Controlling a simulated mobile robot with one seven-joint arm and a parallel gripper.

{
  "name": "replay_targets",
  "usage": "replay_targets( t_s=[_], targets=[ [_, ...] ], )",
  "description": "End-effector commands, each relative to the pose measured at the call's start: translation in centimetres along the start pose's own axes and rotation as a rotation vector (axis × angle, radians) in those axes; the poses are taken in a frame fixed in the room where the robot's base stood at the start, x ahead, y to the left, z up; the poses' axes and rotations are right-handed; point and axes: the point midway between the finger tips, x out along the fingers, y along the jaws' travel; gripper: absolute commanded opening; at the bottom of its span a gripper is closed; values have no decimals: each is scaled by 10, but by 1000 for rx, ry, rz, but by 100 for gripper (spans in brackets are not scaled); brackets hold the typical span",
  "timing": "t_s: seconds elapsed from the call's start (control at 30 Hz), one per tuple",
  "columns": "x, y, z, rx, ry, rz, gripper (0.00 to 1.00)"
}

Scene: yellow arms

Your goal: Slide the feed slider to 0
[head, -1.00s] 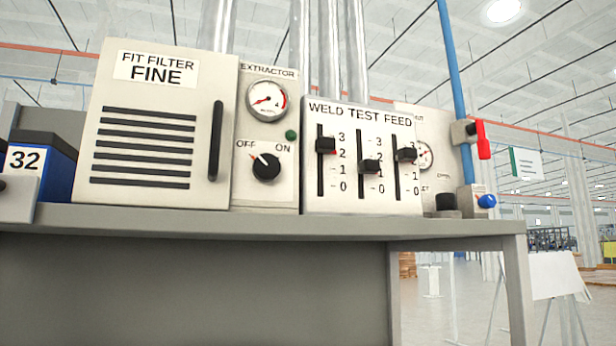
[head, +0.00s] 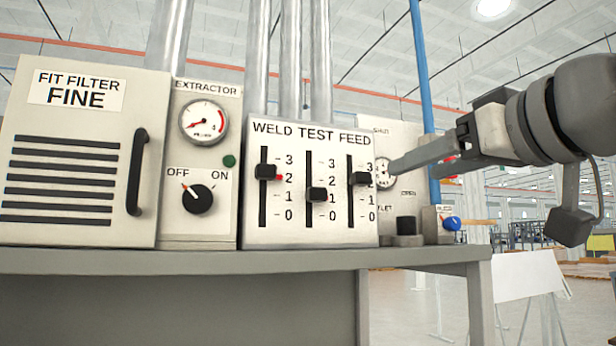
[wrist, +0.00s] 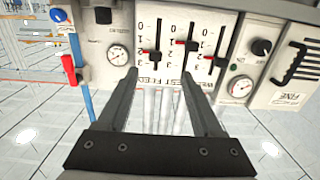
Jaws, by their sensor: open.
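The feed slider's black knob (head: 360,178) is the rightmost of three on the white WELD TEST FEED panel (head: 315,236). It stands level with about the 2 mark, with 0 at the slot's bottom. In the upside-down wrist view the feed knob (wrist: 152,55) is on the left, just beyond and between the fingertips. My gripper (head: 393,168) enters from the right in the head view, its fingers pointing left toward the feed side of the panel. In the wrist view my gripper (wrist: 159,72) is open and empty, and no touch on the knob shows.
The test knob (head: 317,195) is near 1 and the weld knob (head: 265,172) a little above 2. A gauge panel (head: 405,130), a black knob (head: 406,225) and a blue valve (head: 451,223) are at the right. The extractor panel (head: 215,225) is left.

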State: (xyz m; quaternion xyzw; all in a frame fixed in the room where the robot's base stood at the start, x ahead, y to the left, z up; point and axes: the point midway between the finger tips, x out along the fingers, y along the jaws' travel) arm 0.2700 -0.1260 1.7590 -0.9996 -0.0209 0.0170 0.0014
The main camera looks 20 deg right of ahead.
Motion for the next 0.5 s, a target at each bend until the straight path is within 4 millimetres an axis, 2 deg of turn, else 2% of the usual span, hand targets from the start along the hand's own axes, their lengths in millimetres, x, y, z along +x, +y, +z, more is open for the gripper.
replay_targets(
  t_s=[0.03,0.1,0.23,0.5],
  targets=[
    [-4,4,-10,-1,19,3,68],
    [-6,7,-16,-3,33,6,68],
    [4,8,-18,-3,34,7,68],
    [58,7,-20,-3,30,6,68]
  ],
)
